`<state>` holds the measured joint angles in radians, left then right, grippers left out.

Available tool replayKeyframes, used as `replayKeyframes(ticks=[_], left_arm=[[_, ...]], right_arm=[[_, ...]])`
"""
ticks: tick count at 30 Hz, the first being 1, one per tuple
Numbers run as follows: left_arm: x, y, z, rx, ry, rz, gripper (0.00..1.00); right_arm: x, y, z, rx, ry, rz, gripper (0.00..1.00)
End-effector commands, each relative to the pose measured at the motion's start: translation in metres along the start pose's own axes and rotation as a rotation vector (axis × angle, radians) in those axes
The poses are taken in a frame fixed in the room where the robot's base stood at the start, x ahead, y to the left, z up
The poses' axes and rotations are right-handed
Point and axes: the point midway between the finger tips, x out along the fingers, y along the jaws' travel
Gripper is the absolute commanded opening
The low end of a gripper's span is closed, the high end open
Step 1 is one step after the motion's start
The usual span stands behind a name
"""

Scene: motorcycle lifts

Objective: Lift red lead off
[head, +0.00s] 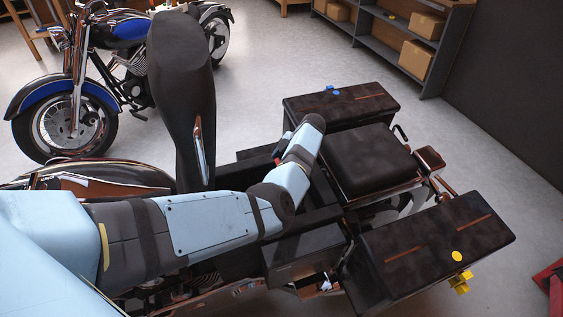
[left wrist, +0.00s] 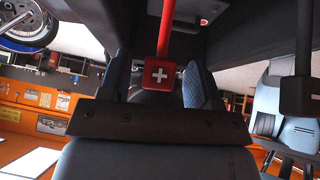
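My left gripper (left wrist: 157,68) is open, one blue-padded finger on each side of the block, with narrow gaps showing between pads and block. In the head view my left arm reaches over the motorcycle seat area; its gripper is mostly hidden, and a small red spot (head: 277,161) shows beside the wrist. My right gripper is in neither view.
A black lead with a black end block (left wrist: 298,95) hangs at the right in the left wrist view. In the head view, a tall black seat (head: 182,90) stands up, with side cases (head: 440,245) behind. A blue motorcycle (head: 75,110) stands at the left.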

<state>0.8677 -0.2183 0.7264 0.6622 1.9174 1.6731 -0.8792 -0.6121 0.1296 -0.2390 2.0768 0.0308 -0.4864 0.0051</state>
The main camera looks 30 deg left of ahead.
Motion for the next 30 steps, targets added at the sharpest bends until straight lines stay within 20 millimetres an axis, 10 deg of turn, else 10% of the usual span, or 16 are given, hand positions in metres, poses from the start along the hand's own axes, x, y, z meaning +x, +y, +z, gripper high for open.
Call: replayKeyframes(ticks=[8,30], left_arm=[[-0.007,0.000,0.000,0.000,-0.001,0.001,0.57],[-0.135,0.000,0.000,0.000,0.000,0.000,0.57]], right_arm=[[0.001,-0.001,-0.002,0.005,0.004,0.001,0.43],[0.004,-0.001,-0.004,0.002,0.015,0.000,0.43]])
